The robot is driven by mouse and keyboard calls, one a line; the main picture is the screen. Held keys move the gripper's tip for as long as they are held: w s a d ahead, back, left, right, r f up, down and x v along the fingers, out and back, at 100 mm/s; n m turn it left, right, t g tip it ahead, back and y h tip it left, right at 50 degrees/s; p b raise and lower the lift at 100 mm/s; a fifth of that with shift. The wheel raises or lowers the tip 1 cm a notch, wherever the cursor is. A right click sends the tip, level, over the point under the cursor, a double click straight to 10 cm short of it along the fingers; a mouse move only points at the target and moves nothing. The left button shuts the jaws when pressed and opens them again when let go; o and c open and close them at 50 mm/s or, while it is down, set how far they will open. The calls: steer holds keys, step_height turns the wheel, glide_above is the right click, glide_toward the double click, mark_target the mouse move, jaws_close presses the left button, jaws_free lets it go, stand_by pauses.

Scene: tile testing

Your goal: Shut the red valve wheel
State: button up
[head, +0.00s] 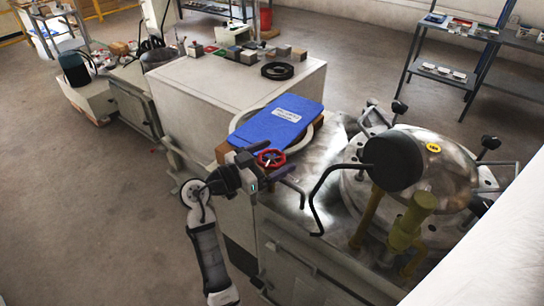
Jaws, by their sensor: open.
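The red valve wheel (263,162) is a small red ring with a dark centre, in the middle of the head view, by the front edge of the metal worktop. My gripper (279,168) is right at the wheel, coming from the left. Its dark fingers are spread apart, one toward the wheel's upper left and one toward its lower right. Part of the wheel and its stem are hidden behind the gripper. I cannot tell whether a finger touches the rim.
A blue labelled folder (284,121) lies just behind the wheel. To the right stands a domed metal vessel (455,165) with a black curved handle (325,182) reaching toward the wheel. A white cabinet (215,85) carries small blocks and a black ring (277,71). Open floor lies at left.

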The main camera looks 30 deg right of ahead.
steer(key=c, duration=1)
steer(key=m+g+b, duration=0.1)
steer(key=b, duration=0.1)
steer(key=g+b, duration=0.1)
steer(key=g, duration=0.1)
steer(key=shift+w+f+m+b, duration=0.1)
steer(key=shift+f+m+b, duration=0.2)
steer(key=shift+m+b, duration=0.1)
steer(key=shift+r+m+g+y+b, duration=0.3)
steer(key=shift+m+g+b, duration=0.5)
steer(key=shift+g, duration=0.2)
steer(key=o, duration=1)
steer(key=shift+a, duration=0.1)
steer(key=b+v, duration=0.1)
steer(key=v, duration=1.2)
steer(key=shift+a+b, duration=0.3)
steer(key=shift+b, duration=0.1)
